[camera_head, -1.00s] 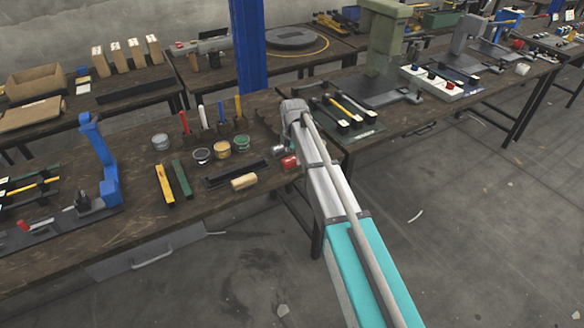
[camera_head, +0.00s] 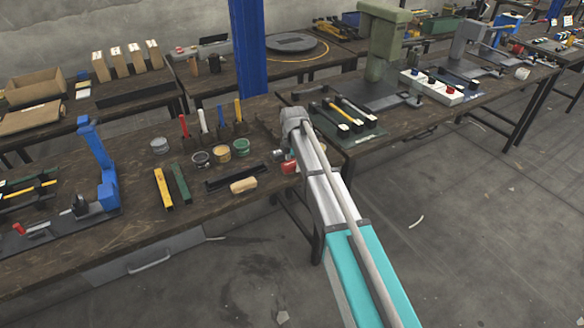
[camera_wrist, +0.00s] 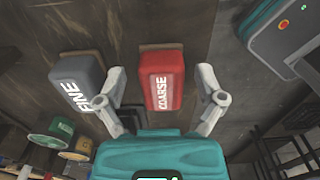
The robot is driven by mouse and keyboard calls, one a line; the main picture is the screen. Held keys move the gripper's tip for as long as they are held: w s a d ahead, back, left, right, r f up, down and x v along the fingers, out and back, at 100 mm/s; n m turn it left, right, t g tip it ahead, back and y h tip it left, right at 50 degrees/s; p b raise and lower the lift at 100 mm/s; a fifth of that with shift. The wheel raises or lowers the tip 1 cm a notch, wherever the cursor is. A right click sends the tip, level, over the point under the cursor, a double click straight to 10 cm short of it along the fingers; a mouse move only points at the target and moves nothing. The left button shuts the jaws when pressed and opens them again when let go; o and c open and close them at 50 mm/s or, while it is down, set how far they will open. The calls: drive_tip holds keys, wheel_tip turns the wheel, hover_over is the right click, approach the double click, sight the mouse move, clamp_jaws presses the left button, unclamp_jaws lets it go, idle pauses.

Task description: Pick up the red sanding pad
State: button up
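The red sanding pad (camera_wrist: 161,82), marked COARSE, lies on the dark wooden table in the wrist view, between and just beyond the fingertips of my gripper (camera_wrist: 162,85). My gripper is open, with one finger on each side of the pad, and I see no clear contact. In the head view the red pad (camera_head: 288,167) shows small beside the end of my arm, partly hidden by it. A grey pad (camera_wrist: 79,82), marked FINE, lies just left of my left finger in the wrist view.
Small round tins (camera_wrist: 61,128) stand at the lower left of the wrist view. In the head view a tan block (camera_head: 243,185) and a dark bar (camera_head: 232,176) lie left of the red pad. The table's front edge is close, with open floor beyond.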

clamp_jaws()
drive_tip(key=shift+r, duration=0.2)
wheel_tip(320, 180, up, 2)
drive_tip(key=p, duration=0.2)
drive_tip(key=shift+r+p, duration=0.15)
drive_tip(key=shift+p, duration=0.2)
drive_tip(key=s+d+r+p, duration=0.3)
drive_tip(key=s+r+p, duration=0.7)
drive_tip(key=s, duration=0.3)
drive_tip(key=shift+s+d+r, duration=0.15)
drive_tip(key=shift+s+d, duration=0.1)
drive_tip(key=shift+d, duration=0.15)
